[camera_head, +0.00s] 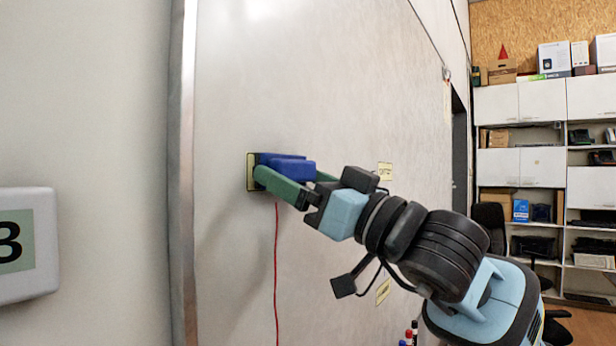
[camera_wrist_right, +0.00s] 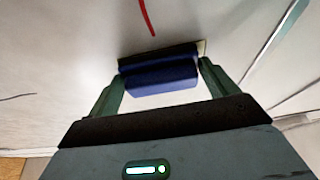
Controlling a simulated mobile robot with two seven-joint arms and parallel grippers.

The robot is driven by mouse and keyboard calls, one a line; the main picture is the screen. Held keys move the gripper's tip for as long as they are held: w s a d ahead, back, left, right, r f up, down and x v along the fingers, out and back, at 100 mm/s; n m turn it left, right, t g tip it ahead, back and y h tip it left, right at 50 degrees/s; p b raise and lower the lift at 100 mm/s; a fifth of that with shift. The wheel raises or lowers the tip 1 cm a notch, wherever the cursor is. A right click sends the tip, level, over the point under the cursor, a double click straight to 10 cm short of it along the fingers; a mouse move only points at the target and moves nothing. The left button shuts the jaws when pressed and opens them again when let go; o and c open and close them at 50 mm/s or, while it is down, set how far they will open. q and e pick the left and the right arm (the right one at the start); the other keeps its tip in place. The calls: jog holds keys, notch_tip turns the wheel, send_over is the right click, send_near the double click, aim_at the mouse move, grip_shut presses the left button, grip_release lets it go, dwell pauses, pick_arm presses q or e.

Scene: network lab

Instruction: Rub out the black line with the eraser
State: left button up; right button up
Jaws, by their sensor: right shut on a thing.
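The eraser (camera_head: 292,166), blue with a dark pad, is held in my right gripper (camera_head: 282,175), which is shut on it with green fingers on either side. The eraser is at the whiteboard (camera_head: 330,90), pad side towards it; I cannot tell whether it presses on the surface. It also shows between the fingers in the right wrist view (camera_wrist_right: 160,75). A short thin dark line (camera_wrist_right: 18,97) shows on the board at the left of the wrist view, apart from the eraser; this may be the black line. In the head view no black line shows. My left gripper is not in view.
A red line (camera_head: 276,270) runs down the board below the eraser. The board's metal edge (camera_head: 183,170) is at left. Markers (camera_head: 412,333) stand at the bottom.

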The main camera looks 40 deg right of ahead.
jog(key=shift+s+a, duration=0.1)
jog(key=shift+a, duration=0.15)
jog(key=shift+s+a+p, duration=0.2)
jog(key=shift+a+p, duration=0.1)
jog(key=shift+a, duration=0.35)
jog(key=shift+s+a, duration=0.15)
jog(key=shift+a, duration=0.65)
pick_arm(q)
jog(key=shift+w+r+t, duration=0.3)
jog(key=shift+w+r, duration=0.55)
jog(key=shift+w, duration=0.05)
pick_arm(e)
jog(key=shift+s+a+p, duration=0.2)
jog(key=shift+a+p, duration=0.05)
jog(key=shift+a, duration=0.35)
jog(key=shift+s+a+p, duration=0.2)
jog(key=shift+a, duration=0.4)
jog(key=shift+s+a, duration=0.15)
jog(key=shift+a, duration=0.3)
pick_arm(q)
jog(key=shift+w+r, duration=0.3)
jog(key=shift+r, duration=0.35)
pick_arm(e)
jog(key=shift+a, duration=0.1)
